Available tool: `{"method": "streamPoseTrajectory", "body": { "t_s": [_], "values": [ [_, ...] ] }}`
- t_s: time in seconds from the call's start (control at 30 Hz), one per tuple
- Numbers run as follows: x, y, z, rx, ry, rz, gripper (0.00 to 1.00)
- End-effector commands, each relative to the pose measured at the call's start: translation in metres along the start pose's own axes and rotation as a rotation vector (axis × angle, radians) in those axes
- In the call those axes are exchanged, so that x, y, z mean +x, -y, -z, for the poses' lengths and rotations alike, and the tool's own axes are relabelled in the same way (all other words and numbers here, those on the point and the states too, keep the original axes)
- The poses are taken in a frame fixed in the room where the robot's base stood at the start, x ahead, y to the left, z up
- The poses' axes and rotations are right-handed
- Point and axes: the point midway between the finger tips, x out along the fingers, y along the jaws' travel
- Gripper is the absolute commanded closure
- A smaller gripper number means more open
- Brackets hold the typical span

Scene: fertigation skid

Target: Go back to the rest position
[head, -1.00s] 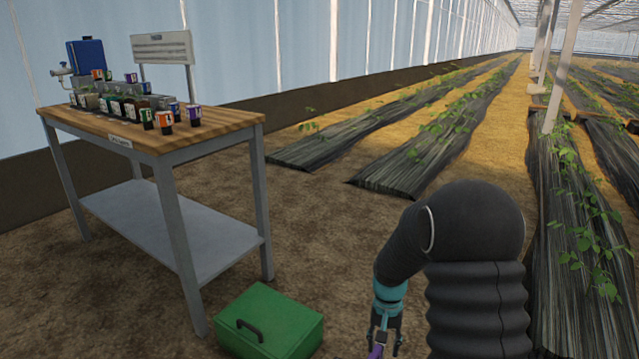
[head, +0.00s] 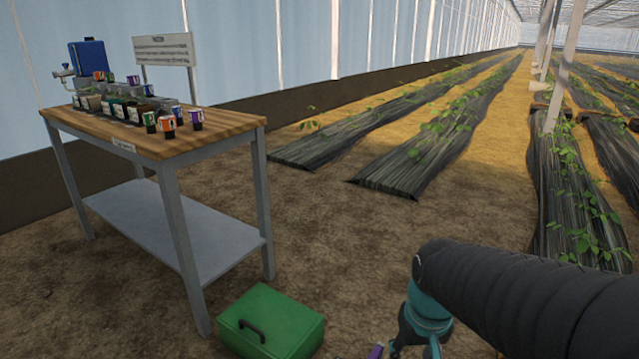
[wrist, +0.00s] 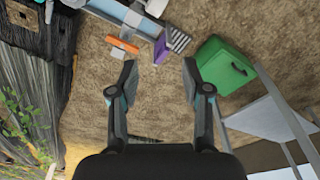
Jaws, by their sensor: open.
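My gripper (wrist: 159,80) is open in the wrist view, its two fingers spread wide with nothing between them. Bare soil shows beyond the fingertips. In the head view the gripper (head: 415,347) is low at the bottom edge, partly cut off, hanging under my dark sleeved arm. It is to the right of the green box and well away from the bench.
A wooden-topped bench (head: 225,122) with cups, a blue device and containers stands at left. A green box (head: 270,322) with a black handle lies on the soil before it. Purple (wrist: 162,48) and orange (wrist: 123,44) items show past the fingers. Plant rows lie at right.

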Motion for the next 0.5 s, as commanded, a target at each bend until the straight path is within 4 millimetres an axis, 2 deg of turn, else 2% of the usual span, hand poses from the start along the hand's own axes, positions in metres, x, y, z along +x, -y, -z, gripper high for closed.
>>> {"method": "streamPoseTrajectory", "body": {
  "t_s": [0.03, 0.3, 0.5],
  "values": [
    [-0.013, 0.0, -0.007, -0.004, -0.028, 0.0, 0.52],
    [-0.056, 0.0, -0.041, -0.006, -0.166, 0.0, 0.52],
    [-0.088, 0.0, -0.055, -0.006, -0.277, 0.001, 0.52]
  ]
}}
